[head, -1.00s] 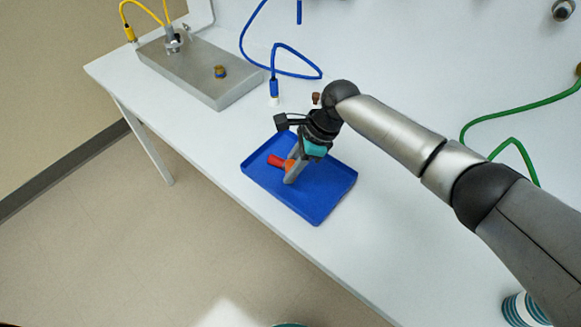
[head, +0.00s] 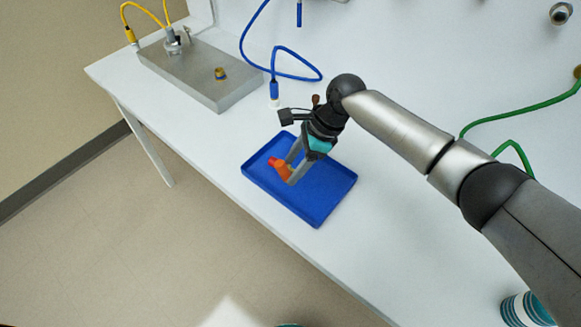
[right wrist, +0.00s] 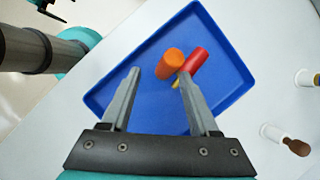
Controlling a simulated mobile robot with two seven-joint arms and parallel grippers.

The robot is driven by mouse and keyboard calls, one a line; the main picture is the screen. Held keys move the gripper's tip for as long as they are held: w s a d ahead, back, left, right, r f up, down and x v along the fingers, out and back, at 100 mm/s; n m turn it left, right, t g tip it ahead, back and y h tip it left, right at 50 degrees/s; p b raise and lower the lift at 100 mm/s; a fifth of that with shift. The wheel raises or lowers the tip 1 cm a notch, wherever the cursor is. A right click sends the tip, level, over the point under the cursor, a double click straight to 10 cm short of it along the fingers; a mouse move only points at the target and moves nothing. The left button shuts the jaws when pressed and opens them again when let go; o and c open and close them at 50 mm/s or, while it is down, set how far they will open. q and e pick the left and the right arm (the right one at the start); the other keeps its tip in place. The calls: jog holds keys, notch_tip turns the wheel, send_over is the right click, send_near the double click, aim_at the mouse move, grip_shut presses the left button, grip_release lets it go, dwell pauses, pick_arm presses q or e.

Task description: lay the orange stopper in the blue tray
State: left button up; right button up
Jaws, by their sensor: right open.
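The orange stopper (head: 284,173) is inside the blue tray (head: 322,211), by a red piece (head: 273,161). In the right wrist view the stopper (right wrist: 173,63) and the red piece (right wrist: 194,62) are side by side on the floor of the tray (right wrist: 112,84); I cannot tell whether they touch. My right gripper (head: 291,172) is open over the tray, with its fingertips close to the stopper. In the right wrist view the gripper's fingers (right wrist: 160,74) are spread, and the stopper shows beyond and between their tips. My left gripper is not clearly seen.
A small yellow bit (right wrist: 176,84) shows near the red piece. A metal box (head: 205,75) stands at the back left of the white bench. A blue cable (head: 296,75) and a brown-topped vial (right wrist: 291,144) are behind the tray. The bench's front edge runs close to the tray.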

jog(key=p+v, duration=0.1)
jog(key=v, duration=0.9)
jog(key=shift+p, duration=0.35)
